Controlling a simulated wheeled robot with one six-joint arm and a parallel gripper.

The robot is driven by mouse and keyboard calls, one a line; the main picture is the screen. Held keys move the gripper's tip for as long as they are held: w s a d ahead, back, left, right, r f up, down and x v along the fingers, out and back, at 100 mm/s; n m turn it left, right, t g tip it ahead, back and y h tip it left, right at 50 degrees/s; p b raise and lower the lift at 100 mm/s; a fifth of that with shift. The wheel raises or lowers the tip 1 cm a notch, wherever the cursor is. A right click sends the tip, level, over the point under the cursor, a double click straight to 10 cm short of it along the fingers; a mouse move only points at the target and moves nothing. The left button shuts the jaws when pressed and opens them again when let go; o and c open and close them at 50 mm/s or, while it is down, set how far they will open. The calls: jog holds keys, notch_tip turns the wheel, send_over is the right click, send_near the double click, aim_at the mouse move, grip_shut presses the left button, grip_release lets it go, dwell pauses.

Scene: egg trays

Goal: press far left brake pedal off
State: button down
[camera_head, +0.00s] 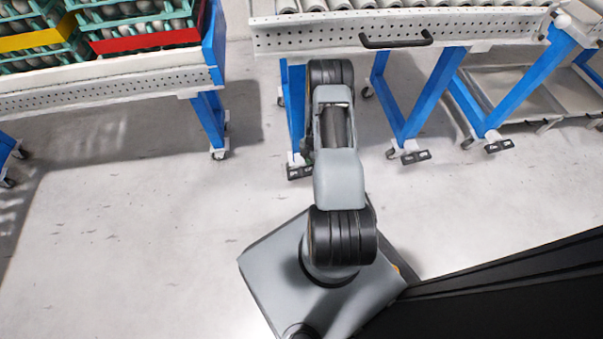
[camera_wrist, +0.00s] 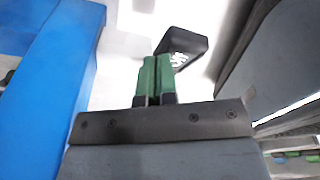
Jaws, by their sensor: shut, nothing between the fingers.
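A black brake pedal (camera_wrist: 190,42) with a white mark lies right at my fingertips in the wrist view; they overlap its left part, and I cannot tell if they touch it. My gripper (camera_wrist: 156,62) has its two green fingers shut together with nothing between them. In the head view, the leftmost pedal (camera_head: 300,172) of the middle trolley is at a caster beside my arm, and my gripper is hidden there. Two more black pedals, a middle one (camera_head: 416,157) and a right one (camera_head: 499,146), sit farther right.
A blue trolley leg (camera_wrist: 55,65) stands close on the left in the wrist view. The middle trolley (camera_head: 480,30) has a black handle (camera_head: 396,41). Another trolley (camera_head: 150,82) with egg trays stands at the left. The grey floor (camera_head: 130,220) in front is clear.

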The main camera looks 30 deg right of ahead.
jog(key=shift+f+b, duration=0.55)
jog(key=shift+f, duration=0.1)
jog(key=shift+r, duration=0.1)
notch_tip(320, 180, up, 7)
jog(key=p, duration=0.3)
jog(key=shift+p, duration=0.4)
dwell(0.3)
dwell(0.4)
